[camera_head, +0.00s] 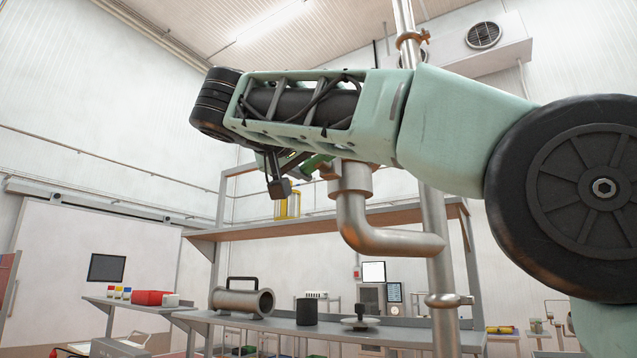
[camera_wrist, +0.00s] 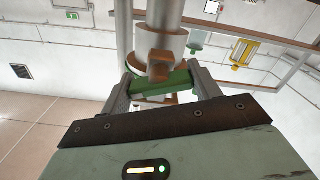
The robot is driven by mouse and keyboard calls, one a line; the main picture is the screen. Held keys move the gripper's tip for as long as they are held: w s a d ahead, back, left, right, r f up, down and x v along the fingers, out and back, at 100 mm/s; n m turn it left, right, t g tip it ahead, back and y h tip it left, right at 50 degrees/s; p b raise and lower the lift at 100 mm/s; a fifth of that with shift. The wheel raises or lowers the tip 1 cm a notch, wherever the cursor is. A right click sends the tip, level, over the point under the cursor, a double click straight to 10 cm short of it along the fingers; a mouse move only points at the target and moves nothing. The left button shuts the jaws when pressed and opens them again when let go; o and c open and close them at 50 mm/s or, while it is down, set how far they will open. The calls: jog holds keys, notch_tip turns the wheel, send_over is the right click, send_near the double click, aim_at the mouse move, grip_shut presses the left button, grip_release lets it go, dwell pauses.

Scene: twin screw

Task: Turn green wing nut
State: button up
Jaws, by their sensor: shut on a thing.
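The green wing nut (camera_wrist: 165,84) sits under the end of a metal pipe fitting (camera_wrist: 160,45) in the wrist view. My gripper (camera_wrist: 162,79) is shut on it, with one finger at each end of the green bar. In the head view, my gripper (camera_head: 285,178) is beside the downward-bent pipe (camera_head: 352,210). Only a small green part (camera_head: 318,161) shows there, between my gripper and the pipe fitting. My arm hides much of the area above.
A vertical pole (camera_head: 442,270) stands right of the bent pipe. A shelf (camera_head: 300,230) runs below my gripper. A lower bench holds a metal pipe piece (camera_head: 240,300), a black cylinder (camera_head: 306,311) and a disc with a handle (camera_head: 360,321). A yellow object (camera_head: 287,205) stands behind.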

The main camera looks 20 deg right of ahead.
jog(key=shift+m+b, duration=1.7)
jog(key=shift+m, duration=0.4)
jog(key=o, duration=1)
jog(key=shift+s+a, duration=0.1)
jog(key=shift+a, duration=0.05)
jog(key=p+v, duration=0.2)
jog(key=v, duration=1.5)
